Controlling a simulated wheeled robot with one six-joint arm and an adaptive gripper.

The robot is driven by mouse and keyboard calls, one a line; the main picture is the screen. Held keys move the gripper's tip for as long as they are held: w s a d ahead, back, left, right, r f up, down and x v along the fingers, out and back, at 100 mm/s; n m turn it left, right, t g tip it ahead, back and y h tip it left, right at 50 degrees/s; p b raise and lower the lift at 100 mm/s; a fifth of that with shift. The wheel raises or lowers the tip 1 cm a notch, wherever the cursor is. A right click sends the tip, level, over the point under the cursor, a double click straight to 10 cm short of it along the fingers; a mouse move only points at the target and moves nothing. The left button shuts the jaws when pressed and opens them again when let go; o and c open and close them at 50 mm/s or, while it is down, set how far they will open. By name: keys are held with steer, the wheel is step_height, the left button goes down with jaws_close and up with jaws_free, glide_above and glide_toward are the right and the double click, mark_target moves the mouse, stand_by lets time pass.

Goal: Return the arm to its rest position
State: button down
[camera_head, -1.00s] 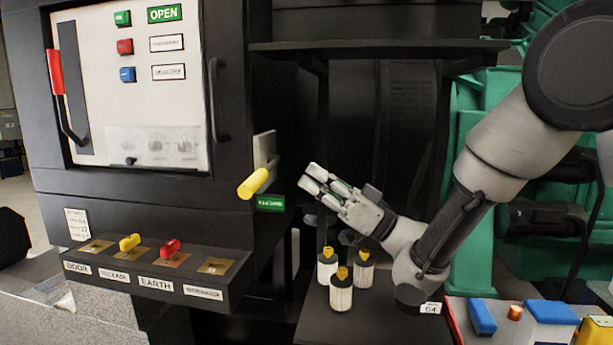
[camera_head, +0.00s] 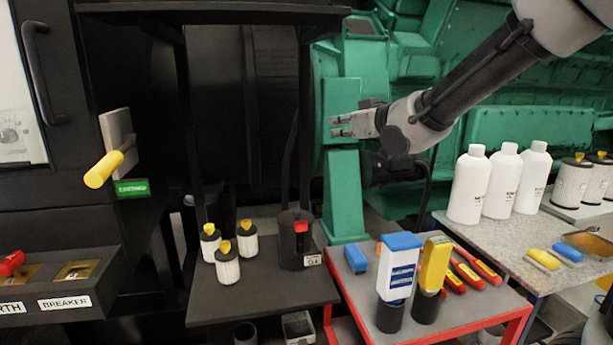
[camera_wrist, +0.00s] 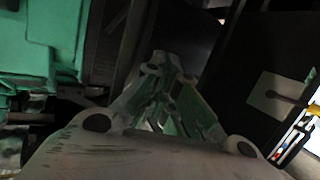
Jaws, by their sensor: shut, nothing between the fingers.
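My gripper (camera_head: 338,126) is in the head view, held up in the air in front of the green genset, pointing left. It is shut and empty. My arm reaches in from the upper right, bent at the wrist. In the wrist view my gripper's fingers (camera_wrist: 172,75) come together ahead of the camera, with nothing visible between them. Nothing in the head view touches the gripper, though its gap to the green machine behind is hard to judge.
A yellow-handled lever (camera_head: 104,169) juts from the black cabinet at left. Below are a dark shelf (camera_head: 260,300) with white filters (camera_head: 227,265) and a black canister (camera_head: 296,240), and a red-edged table (camera_head: 455,318) with tools. White bottles (camera_head: 469,186) stand on the right bench (camera_head: 560,240). The genset (camera_head: 345,195) is behind.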

steer(key=s+d+f+m+g+h, duration=0.15)
steer(key=s+d+h, duration=0.3)
steer(key=d, duration=0.55)
steer(key=s+d+f+m+h, duration=0.25)
steer(key=s+d, duration=0.25)
steer(key=d, duration=0.5)
steer(key=s+d+f+m+g, duration=0.1)
steer(key=s+d+f+g, duration=0.1)
steer(key=s, duration=0.5)
steer(key=s+d+f+m+g+h, duration=0.1)
steer(key=s+d+f+g, duration=0.1)
steer(key=s+d, duration=0.2)
steer(key=s+d+f+m+g+h, duration=0.1)
steer(key=s+d+f+g, duration=0.1)
steer(key=s, duration=0.9)
steer(key=shift+d+f+m, duration=0.3)
steer(key=shift+d, duration=0.15)
steer(key=shift+s+g, duration=0.1)
steer(key=shift+g, duration=0.15)
